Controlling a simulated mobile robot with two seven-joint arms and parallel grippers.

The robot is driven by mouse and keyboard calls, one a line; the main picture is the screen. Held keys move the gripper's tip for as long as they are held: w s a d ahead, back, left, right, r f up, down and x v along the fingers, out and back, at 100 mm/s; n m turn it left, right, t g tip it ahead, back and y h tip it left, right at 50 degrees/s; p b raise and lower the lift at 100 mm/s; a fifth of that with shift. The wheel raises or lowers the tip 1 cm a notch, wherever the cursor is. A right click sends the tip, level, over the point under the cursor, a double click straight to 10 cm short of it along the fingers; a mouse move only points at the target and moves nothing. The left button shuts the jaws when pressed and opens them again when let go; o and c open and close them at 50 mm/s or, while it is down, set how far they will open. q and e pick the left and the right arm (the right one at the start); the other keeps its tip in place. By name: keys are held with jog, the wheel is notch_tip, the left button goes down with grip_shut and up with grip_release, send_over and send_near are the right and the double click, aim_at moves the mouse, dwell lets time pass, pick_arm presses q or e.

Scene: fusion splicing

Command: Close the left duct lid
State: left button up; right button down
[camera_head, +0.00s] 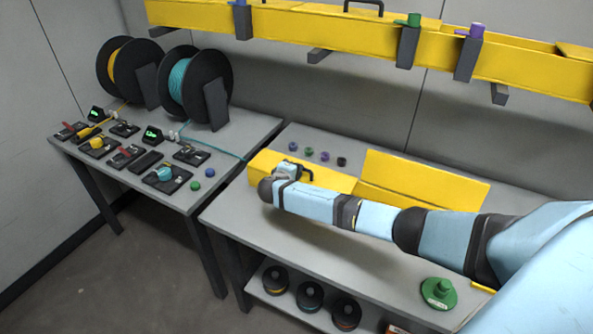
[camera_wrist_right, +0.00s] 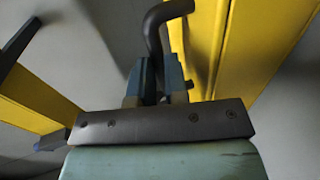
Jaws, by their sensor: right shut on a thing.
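The yellow left duct lid (camera_head: 333,182) is at the left end of the duct on the bench. It looks lowered over the duct there, but my arm hides part of it, and I cannot tell whether it sits flush. Its dark bent handle (camera_head: 307,172) rises beside my right gripper (camera_head: 290,169). In the right wrist view the fingers (camera_wrist_right: 160,82) of my right gripper are closed on the lower part of the handle (camera_wrist_right: 153,35). Yellow duct walls run behind it. My left gripper is in neither view.
A raised yellow panel (camera_head: 425,178) stands on the duct to the right. Small coloured pieces (camera_head: 309,152) lie behind the duct. A green spool-like part (camera_head: 438,292) is near the front edge. A yellow overhead duct (camera_head: 340,28) crosses the wall. The left table (camera_head: 225,150) carries two reels.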

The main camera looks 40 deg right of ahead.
jog(key=shift+s+f, duration=0.1)
jog(key=shift+f, duration=0.1)
jog(key=c, duration=1.2)
grip_release()
jog(key=shift+f, duration=0.1)
jog(key=shift+c, duration=0.2)
jog(key=shift+o, duration=0.6)
jog(key=shift+d, duration=0.1)
jog(key=v, duration=1.3)
jog(key=shift+a+b, duration=0.4)
jog(key=shift+s, duration=0.1)
